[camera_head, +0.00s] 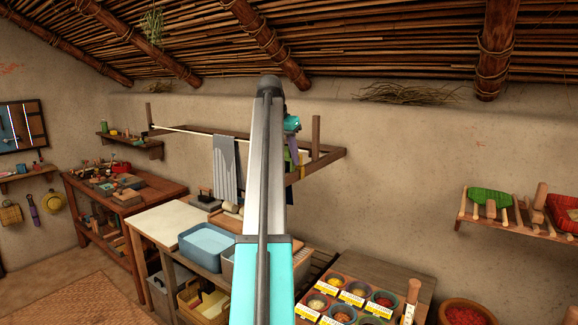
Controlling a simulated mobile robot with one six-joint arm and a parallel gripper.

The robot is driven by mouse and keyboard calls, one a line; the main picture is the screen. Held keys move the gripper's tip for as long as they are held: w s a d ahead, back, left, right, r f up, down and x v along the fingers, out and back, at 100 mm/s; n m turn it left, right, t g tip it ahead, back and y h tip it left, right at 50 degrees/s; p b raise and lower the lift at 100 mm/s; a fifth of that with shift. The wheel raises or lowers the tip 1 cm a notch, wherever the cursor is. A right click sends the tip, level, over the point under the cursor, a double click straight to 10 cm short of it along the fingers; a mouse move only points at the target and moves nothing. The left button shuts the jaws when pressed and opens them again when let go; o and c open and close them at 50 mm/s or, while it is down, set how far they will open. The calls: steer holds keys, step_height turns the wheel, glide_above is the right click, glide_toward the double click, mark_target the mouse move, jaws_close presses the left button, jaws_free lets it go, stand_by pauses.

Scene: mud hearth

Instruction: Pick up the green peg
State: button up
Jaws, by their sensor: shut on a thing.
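My arm stands upright in the middle of the view and hides much of what is behind it. My gripper (292,150) shows small and only in part, just right of the arm and below its teal wrist, in front of the wooden rack on the wall. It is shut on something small. A thin green piece, which looks like the green peg (288,158), shows at the jaws beside dark purple parts. Its full shape is hidden by the arm and too small to make out.
A cord runs along the wall rack (328,158), with a grey cloth (226,168) hanging left of my arm. Below stand a blue basin (205,242) and a tray of spice bowls (345,298). A shelf with wooden tools (505,225) is at right.

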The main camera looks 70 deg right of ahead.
mark_target(286, 145)
steer(key=shift+r+p, duration=2.4)
steer(key=shift+r, duration=0.25)
steer(key=shift+w+a+f, duration=0.1)
steer(key=shift+w+a, duration=0.05)
steer(key=shift+w, duration=0.1)
steer(key=w+a+f+n+t+b, duration=0.1)
steer(key=w+a+f+n, duration=0.2)
steer(key=w+a+f, duration=0.55)
steer(key=w+a+f+n+t+b, duration=0.15)
steer(key=w+a+f+n, duration=0.25)
steer(key=w+a, duration=0.95)
steer(key=w+a+f+n+t+b, duration=0.1)
steer(key=w+a+f+n, duration=0.2)
steer(key=w+a+f, duration=0.6)
steer(key=w+a+f+n+t+y, duration=0.1)
steer(key=w+a+f+n, duration=0.15)
steer(key=a, duration=0.55)
steer(key=w+a+f+n+b, duration=0.1)
steer(key=w+a, duration=0.3)
steer(key=a, duration=0.3)
steer(key=w+a+f+n+t+y, duration=0.1)
steer(key=w+a+n, duration=0.15)
steer(key=a, duration=0.55)
steer(key=a+f+n+y+b, duration=0.1)
steer(key=a+f, duration=0.3)
steer(key=a, duration=0.8)
steer(key=a+f+n+y, duration=0.1)
steer(key=a+f+n, duration=0.3)
steer(key=a, duration=0.8)
steer(key=shift+s+a+b, duration=0.4)
